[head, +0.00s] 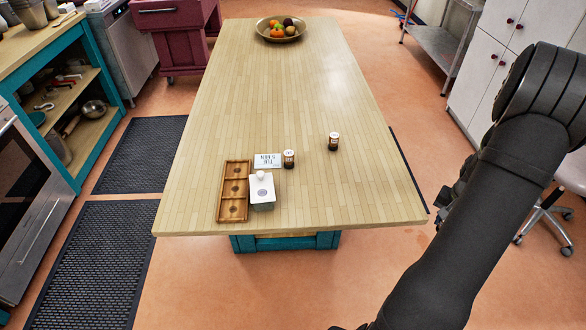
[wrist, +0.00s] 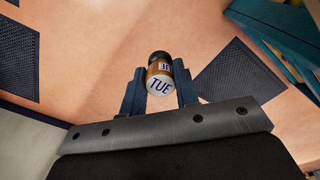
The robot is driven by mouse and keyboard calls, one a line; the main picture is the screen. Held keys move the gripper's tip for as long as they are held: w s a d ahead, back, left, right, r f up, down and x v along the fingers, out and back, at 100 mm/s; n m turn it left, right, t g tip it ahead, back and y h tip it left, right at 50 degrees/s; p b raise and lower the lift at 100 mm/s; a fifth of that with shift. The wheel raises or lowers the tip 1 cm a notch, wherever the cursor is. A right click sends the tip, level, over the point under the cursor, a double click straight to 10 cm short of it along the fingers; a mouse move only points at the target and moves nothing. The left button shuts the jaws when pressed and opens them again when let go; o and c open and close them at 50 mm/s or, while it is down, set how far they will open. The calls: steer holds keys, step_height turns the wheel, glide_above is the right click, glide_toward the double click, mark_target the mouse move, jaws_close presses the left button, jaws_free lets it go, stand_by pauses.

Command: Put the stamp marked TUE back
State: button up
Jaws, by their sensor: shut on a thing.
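In the wrist view my gripper (wrist: 159,92) is shut on a small brown stamp (wrist: 161,68) with a dark knob. Its pale round face reads TUE and is turned toward the wrist camera. In the head view my arm is at the right, off the table's right side; the fingers and held stamp are not clearly visible there. A wooden rack (head: 234,202) with three compartments, each with a dark round mark and no stamp, lies near the table's front left. Two other small dark stamps with pale labels, one beside the card (head: 289,159) and one further right (head: 333,141), stand on the table.
A white box with a round knob (head: 262,190) stands right against or beside the rack. A white card with writing (head: 267,161) lies behind it. A fruit bowl (head: 291,35) is at the far end. The table's (head: 330,200) front right and middle are clear.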

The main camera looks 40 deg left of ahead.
steer(key=w+a+r+n, duration=0.3)
steer(key=w+a+r, duration=0.1)
steer(key=a+r, duration=0.85)
steer(key=s+a+r+n, duration=0.3)
steer(key=s+a+r, duration=0.1)
steer(key=a+r, duration=0.95)
steer(key=s+a+f+n, duration=0.2)
steer(key=s+a, duration=0.1)
steer(key=s, duration=0.6)
steer(key=s+a+f, duration=0.1)
steer(key=a+f, duration=0.1)
steer(key=a, duration=0.1)
steer(key=s+a+f, duration=0.1)
steer(key=a+f, duration=0.1)
steer(key=a, duration=0.2)
steer(key=s+a+f, duration=0.1)
steer(key=a+f, duration=0.2)
steer(key=a, duration=0.1)
steer(key=shift+s+f, duration=0.1)
steer(key=shift+s, duration=0.05)
steer(key=shift+f, duration=2.05)
